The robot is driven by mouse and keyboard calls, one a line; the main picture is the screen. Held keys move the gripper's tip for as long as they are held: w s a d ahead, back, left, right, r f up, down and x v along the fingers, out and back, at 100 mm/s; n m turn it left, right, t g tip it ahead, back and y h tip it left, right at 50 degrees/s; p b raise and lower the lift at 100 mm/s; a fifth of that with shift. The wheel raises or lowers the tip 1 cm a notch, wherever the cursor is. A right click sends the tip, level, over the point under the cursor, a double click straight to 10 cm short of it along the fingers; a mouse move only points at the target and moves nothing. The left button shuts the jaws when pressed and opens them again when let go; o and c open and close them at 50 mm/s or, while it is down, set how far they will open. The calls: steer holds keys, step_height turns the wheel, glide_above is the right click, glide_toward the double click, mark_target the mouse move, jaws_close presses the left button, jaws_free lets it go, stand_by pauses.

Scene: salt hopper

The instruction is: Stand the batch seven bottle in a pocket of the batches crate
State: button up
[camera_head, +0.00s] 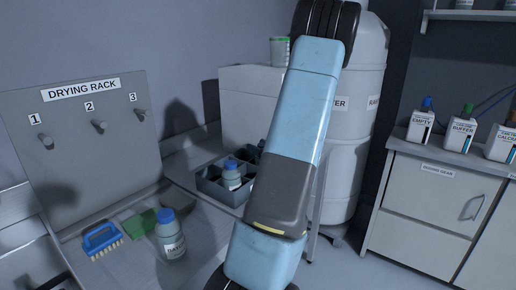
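A blue-capped bottle (172,244) stands upright on the counter at the lower left. Its label seems to begin "BATC", but I cannot read a number. A grey divided crate (209,186) sits farther back, left of my arm. One blue-capped bottle (231,177) stands in a crate pocket; its label is too small to read. A dark object shows at the crate's back edge, too unclear to name. My arm crosses the middle of the view and hides the crate's right part. My gripper is not in view.
A blue brush (102,240) and a green pad (140,224) lie left of the counter bottle. A drying rack board (85,150) with three pegs stands behind. A white tank (348,170) is behind my arm. Labelled containers (459,132) stand on the right cabinet (430,205).

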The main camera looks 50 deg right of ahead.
steer(key=shift+o, duration=0.7)
steer(key=shift+s+r, duration=0.1)
steer(key=s+a, duration=0.1)
steer(key=s, duration=1)
steer(key=shift+s+a, duration=0.2)
steer(key=shift+s, duration=0.15)
